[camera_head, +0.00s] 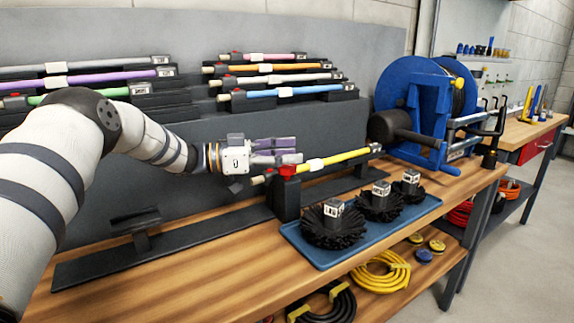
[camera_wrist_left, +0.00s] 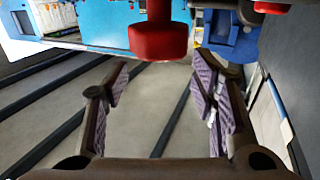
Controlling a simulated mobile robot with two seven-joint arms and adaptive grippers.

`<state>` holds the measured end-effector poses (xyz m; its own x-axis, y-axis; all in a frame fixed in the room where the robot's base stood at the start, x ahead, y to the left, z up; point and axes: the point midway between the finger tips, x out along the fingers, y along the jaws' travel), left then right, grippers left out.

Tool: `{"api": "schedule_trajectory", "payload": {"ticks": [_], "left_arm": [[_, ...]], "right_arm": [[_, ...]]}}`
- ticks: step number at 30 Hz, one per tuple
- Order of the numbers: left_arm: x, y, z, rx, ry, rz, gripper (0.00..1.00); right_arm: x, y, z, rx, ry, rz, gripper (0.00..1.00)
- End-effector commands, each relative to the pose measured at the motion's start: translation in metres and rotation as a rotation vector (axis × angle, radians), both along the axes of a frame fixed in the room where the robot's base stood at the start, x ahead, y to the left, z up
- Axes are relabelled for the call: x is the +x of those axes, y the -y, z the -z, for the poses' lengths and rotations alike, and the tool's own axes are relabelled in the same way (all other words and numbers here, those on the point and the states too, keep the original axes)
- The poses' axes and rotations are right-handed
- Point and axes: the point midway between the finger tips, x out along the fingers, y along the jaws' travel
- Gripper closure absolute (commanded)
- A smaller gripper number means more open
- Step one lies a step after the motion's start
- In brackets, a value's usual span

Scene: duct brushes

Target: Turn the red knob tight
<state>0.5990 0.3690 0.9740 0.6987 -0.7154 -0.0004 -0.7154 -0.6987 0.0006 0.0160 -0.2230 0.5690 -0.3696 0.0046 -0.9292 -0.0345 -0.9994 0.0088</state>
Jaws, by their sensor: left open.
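The red knob (camera_head: 289,170) sits on top of a black clamp block (camera_head: 286,198) that holds one end of a yellow rod (camera_head: 347,157). My left gripper (camera_head: 278,152) is just above and to the left of the knob in the head view, with its purple-padded fingers apart. In the left wrist view the red knob (camera_wrist_left: 160,41) shows at the top centre, between the lines of the two open fingers (camera_wrist_left: 160,75). The fingers are empty and I see no contact with the knob. My right gripper is not in view.
A blue tray (camera_head: 318,261) with several black round brushes stands in front of the clamp. Coloured rods lie on racks behind. A blue hose reel (camera_head: 424,105) stands to the right. The wooden bench (camera_head: 185,277) is clear at front left.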

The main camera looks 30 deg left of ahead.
Motion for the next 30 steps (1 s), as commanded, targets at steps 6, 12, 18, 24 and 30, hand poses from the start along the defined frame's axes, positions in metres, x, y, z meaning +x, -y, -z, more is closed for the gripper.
{"api": "schedule_trajectory", "payload": {"ticks": [6,12,18,24,30], "left_arm": [[0.000,0.001,-0.054,0.001,0.004,0.001,0.48],[0.000,0.000,-0.072,-0.001,0.001,0.001,0.48],[0.000,0.000,-0.072,0.000,0.000,0.001,0.48],[0.005,0.046,-0.105,-0.430,-0.045,0.075,0.47],[0.003,0.068,-0.134,-1.806,-0.221,0.262,0.47]], "right_arm": [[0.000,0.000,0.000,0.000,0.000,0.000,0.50],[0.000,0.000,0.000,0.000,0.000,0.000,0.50],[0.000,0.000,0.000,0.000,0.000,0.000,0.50],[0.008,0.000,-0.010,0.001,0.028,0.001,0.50],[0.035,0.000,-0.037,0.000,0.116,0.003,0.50]]}}
